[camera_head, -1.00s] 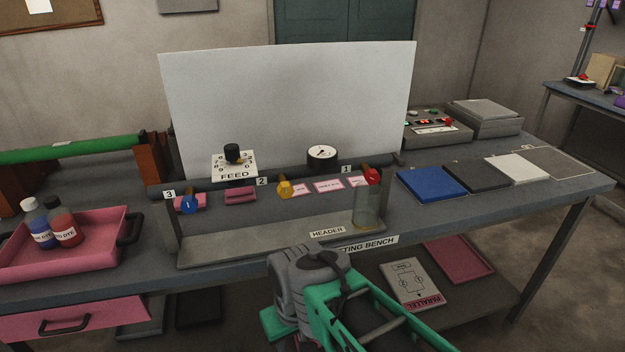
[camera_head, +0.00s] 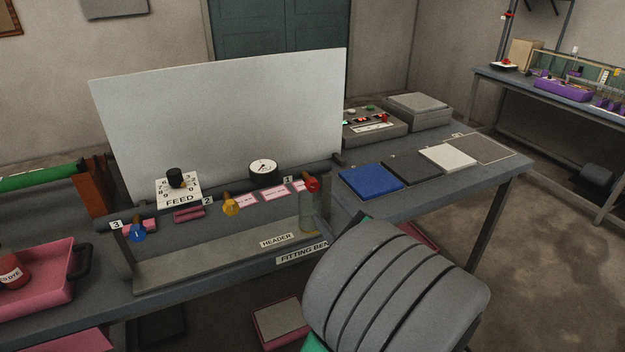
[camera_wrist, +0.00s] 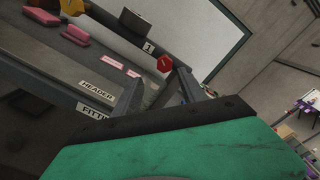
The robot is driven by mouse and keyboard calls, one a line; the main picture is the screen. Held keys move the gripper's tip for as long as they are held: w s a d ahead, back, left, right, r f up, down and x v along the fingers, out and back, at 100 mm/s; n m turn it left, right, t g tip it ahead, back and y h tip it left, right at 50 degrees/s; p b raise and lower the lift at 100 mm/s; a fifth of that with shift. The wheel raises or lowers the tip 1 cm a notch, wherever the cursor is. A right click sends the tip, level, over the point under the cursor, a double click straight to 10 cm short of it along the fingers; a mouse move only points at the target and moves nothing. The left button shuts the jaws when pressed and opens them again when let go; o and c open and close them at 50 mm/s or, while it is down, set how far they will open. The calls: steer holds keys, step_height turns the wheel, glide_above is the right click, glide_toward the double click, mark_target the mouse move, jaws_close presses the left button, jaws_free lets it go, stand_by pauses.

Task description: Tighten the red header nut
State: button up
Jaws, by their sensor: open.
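The red header nut (camera_head: 312,184) sits at the right end of the header rail, beside the label 1. It also shows in the wrist view (camera_wrist: 164,63), up and to the right of the HEADER label. A clear glass cylinder (camera_head: 313,213) stands under it. A yellow nut (camera_head: 231,204) and a blue nut (camera_head: 138,233) are further left along the rail.
A pressure gauge (camera_head: 263,172) and the FEED dial (camera_head: 178,189) stand behind the rail, before a large white panel (camera_head: 225,115). Blue, black and white mats (camera_head: 370,181) lie to the right. A pink tray (camera_head: 50,285) stands at the left.

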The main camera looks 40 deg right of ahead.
mark_target(314, 187)
steer(key=x, duration=0.7)
steer(key=shift+w+d+r, duration=0.1)
steer(key=shift+d+r, duration=0.15)
steer(key=shift+d, duration=0.1)
steer(key=shift+p+x, duration=0.4)
steer(key=shift+x, duration=0.8)
steer(key=shift+d, duration=0.1)
jaws_close()
steer(key=shift+r+m, duration=0.1)
steer(key=shift+m, duration=0.2)
